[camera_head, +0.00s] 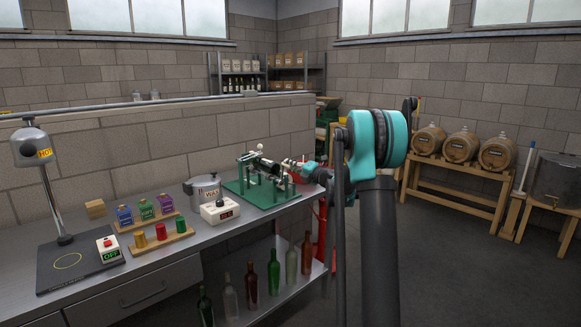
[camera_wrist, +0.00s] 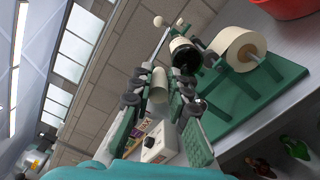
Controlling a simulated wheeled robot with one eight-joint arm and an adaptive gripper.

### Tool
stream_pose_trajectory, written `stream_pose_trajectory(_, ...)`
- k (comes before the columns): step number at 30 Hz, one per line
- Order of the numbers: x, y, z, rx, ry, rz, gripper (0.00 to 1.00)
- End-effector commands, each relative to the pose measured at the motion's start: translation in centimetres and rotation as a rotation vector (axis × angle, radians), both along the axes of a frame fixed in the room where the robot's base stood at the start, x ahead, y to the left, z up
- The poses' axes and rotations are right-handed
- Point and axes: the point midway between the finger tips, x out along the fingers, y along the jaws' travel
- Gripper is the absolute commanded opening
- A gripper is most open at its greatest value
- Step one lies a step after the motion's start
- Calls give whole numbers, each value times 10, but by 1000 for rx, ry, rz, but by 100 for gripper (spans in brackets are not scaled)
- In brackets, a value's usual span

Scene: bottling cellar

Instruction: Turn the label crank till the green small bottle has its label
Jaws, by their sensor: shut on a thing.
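The labelling machine stands on a green base (camera_head: 235,186) at the right end of the bench. A dark small bottle (camera_head: 258,163) lies across its rollers; it also shows in the wrist view (camera_wrist: 188,60), with a pale band beside its dark end. I cannot tell how much of it the label covers. A cream label roll (camera_wrist: 239,46) sits on the machine's spindle. My gripper (camera_head: 302,170) is at the machine's right end. In the wrist view its fingers (camera_wrist: 158,97) are shut around a pale cylindrical piece (camera_wrist: 158,84), apparently the crank handle. The rest of the crank is largely hidden.
Left of the machine are a timer box (camera_head: 220,211), a wax pot (camera_head: 206,190), and coloured jars and stoppers on wooden racks (camera_head: 160,243). Several bottles stand on the shelf (camera_head: 292,292) below. A red container (camera_wrist: 285,6) shows beside the machine in the wrist view.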

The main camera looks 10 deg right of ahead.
Motion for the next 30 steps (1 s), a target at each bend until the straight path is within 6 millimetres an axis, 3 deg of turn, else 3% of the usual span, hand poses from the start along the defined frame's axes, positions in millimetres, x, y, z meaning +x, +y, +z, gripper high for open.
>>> stream_pose_trajectory(9, -2, 0, -5, -12, 1, 1, 0)
stream_pose_trajectory(10, -2, 0, -5, -12, 1, 1, 18)
stream_pose_trajectory(15, -1, 0, -4, -11, 1, 1, 37)
stream_pose_trajectory(25, -3, -1, -2, -7, 1, 0, 37)
stream_pose_trajectory(30, -19, -14, -2, -7, 1, -2, 37)
